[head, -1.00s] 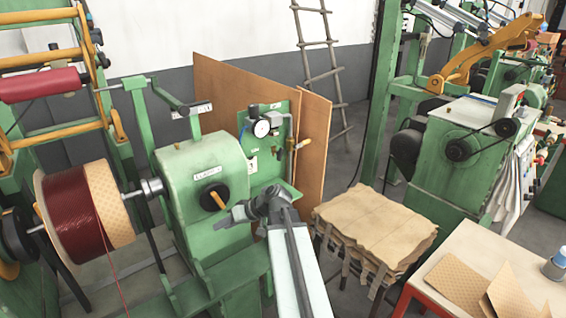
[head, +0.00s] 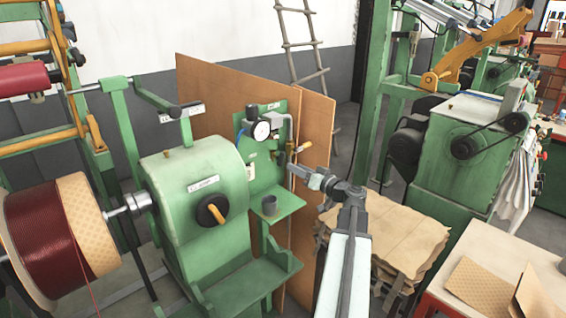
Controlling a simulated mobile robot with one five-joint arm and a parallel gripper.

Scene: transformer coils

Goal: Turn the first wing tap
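A green panel (head: 250,178) carries a round white gauge (head: 261,131) and a grey pipe (head: 290,128). A small brass-coloured fitting (head: 304,147), which looks like a tap handle, sticks out at the panel's right edge beside the pipe. Its wings are too small to make out. My gripper (head: 293,170) points left, with its tip just below the fitting in the picture. I cannot tell whether it touches anything or how far apart its fingers are.
A grey cup (head: 268,204) stands on a small green shelf (head: 282,207) under the panel. The green winding machine (head: 198,190) with a black-and-orange knob is at left. Brown boards (head: 312,108) stand behind the panel. Stacked brown sheets (head: 405,235) lie right of my arm.

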